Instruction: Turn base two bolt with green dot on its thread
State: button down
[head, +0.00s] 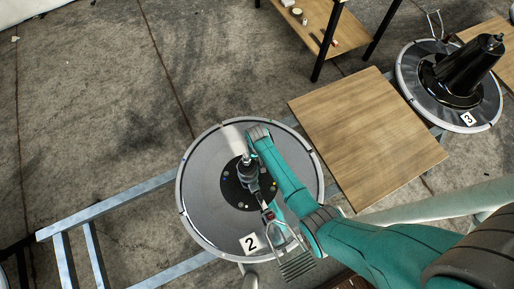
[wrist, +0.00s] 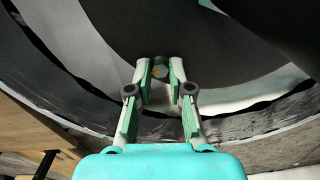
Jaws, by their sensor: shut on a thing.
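Base two (head: 201,214) is a round grey disc with a dark hub and a white label "2" (head: 251,243). Small coloured dots show around the hub. My arm reaches over this disc in the head view and covers part of the hub. In the wrist view my gripper (wrist: 159,70) is shut on a small grey bolt (wrist: 160,73) between its fingertips, close to the dark surface. A small yellowish mark shows at the bolt. I cannot make out a green dot on its thread. In the head view the held bolt is hidden or too small to tell.
A wooden board (head: 365,135) lies right of base two. Base three (head: 408,75), with a black cone-shaped column (head: 468,68), stands beyond it. A small wooden table (head: 318,22) with small items is at the top. Metal rails (head: 105,206) run left from base two.

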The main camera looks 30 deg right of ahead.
jog(key=c, duration=1.1)
grip_release()
jog(key=shift+o, duration=0.2)
notch_tip(320, 180, up, 12)
